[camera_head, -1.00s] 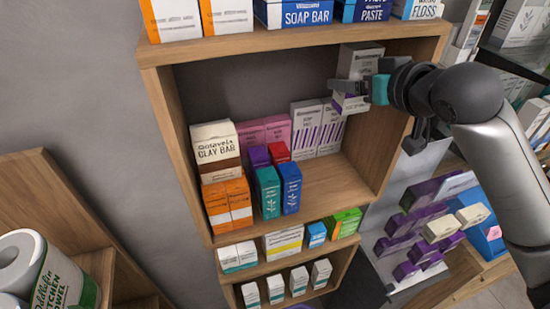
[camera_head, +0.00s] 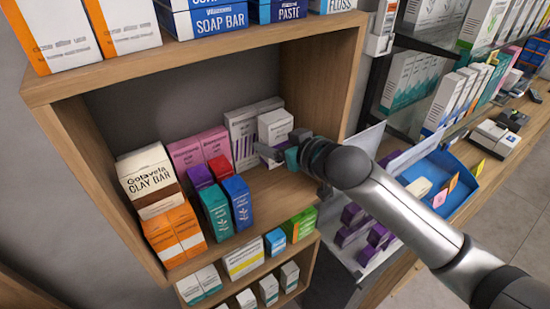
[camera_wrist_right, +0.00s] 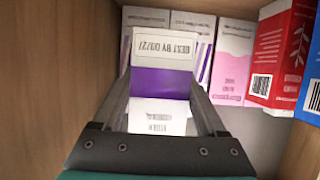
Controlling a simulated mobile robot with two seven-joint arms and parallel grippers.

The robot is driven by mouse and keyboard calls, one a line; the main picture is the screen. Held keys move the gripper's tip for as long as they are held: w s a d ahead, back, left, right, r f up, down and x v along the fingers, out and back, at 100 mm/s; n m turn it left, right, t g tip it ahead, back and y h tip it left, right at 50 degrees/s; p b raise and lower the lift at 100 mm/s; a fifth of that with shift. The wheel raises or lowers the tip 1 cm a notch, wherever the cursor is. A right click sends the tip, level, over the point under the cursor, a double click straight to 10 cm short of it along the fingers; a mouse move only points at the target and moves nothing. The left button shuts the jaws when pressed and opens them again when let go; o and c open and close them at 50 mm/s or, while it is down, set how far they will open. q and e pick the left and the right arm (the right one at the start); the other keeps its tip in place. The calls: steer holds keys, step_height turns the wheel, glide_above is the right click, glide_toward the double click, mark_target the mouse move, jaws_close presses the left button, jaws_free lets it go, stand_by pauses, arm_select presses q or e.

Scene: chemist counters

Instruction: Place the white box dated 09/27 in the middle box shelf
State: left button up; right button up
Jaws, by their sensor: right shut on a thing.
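The held white box (camera_head: 275,127) has a purple band, and the right wrist view shows "BEST BY 09/27" upside down on it (camera_wrist_right: 162,47). My right gripper (camera_head: 279,156) is shut on this box inside the wooden shelf compartment (camera_head: 268,186), towards its right side. Its fingers also show around the box in the right wrist view (camera_wrist_right: 165,112). Similar white-and-purple boxes (camera_head: 242,128) stand just behind it, against the back. I cannot tell whether the held box touches the shelf floor. My left gripper is not in view.
Pink boxes (camera_head: 186,152), a red box (camera_head: 220,169), teal and blue boxes, and a clay bar box (camera_head: 150,181) on orange boxes fill the left. Bare shelf floor lies in front of the held box. The wooden right wall (camera_head: 325,85) is close by.

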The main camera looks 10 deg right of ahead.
steer(key=shift+f, duration=2.3)
steer(key=shift+f, duration=0.15)
steer(key=o, duration=1.3)
steer(key=shift+r, duration=0.2)
steer(key=v, duration=1.2)
steer(key=shift+f, duration=0.1)
